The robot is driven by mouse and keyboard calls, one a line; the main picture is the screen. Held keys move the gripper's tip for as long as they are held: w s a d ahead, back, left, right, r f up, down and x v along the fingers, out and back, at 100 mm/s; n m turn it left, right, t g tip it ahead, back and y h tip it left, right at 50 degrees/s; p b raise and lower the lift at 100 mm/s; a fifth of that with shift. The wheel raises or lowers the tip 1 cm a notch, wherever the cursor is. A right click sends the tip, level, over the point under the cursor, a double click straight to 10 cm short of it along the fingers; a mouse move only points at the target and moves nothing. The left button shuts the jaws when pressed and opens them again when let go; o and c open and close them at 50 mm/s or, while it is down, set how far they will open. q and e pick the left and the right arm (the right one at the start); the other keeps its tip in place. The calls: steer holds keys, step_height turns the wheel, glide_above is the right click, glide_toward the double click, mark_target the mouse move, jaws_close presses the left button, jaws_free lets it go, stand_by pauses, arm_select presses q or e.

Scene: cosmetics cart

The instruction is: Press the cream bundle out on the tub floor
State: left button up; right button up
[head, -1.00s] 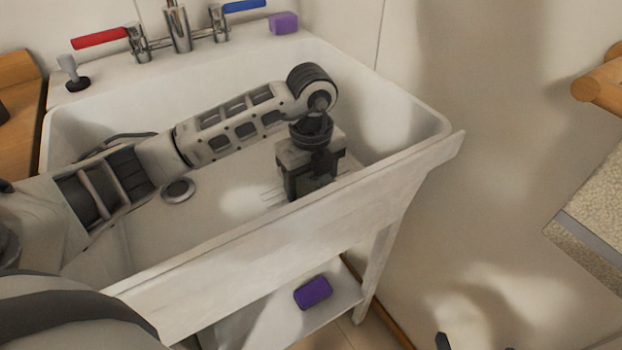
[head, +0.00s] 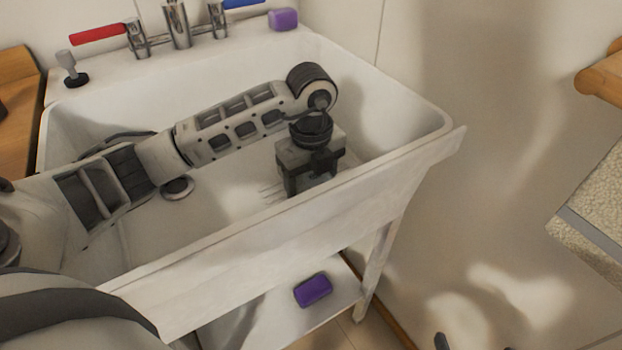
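My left gripper (head: 313,180) points down inside the white tub (head: 205,262), near its right end and close to the front wall. Its two dark fingers stand apart, with no object clearly visible between them. The fingertips are low, close to the tub floor (head: 235,205); the front rim is close by, and I cannot tell whether they touch the floor. I cannot make out the cream bundle; the arm, the gripper or the front wall may hide it. Two dark tips of my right gripper (head: 475,345) show apart at the bottom edge, outside the tub.
A drain (head: 177,187) lies in the tub floor. Taps with a red handle (head: 97,34) and a blue handle stand on the back ledge, with a purple block (head: 283,19) to their right. Another purple block (head: 313,290) lies on the lower shelf. Wooden furniture stands at both sides.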

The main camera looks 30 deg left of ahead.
steer(key=shift+w, duration=0.25)
steer(key=shift+f+b, duration=0.2)
steer(key=shift+b, duration=0.1)
steer(key=shift+s, duration=0.3)
stand_by(0.4)
steer(key=shift+w+r+p, duration=0.25)
steer(key=shift+r+p, duration=0.05)
steer(key=shift+r, duration=0.05)
stand_by(0.6)
steer(key=shift+r, duration=0.1)
steer(key=shift+s, duration=0.25)
stand_by(0.6)
steer(key=shift+w+r+p, duration=0.25)
steer(key=shift+p, duration=0.1)
stand_by(0.7)
steer(key=shift+s, duration=0.25)
stand_by(0.6)
steer(key=shift+w+r+p, duration=0.25)
steer(key=shift+r+p, duration=0.05)
steer(key=shift+p, duration=0.05)
stand_by(0.6)
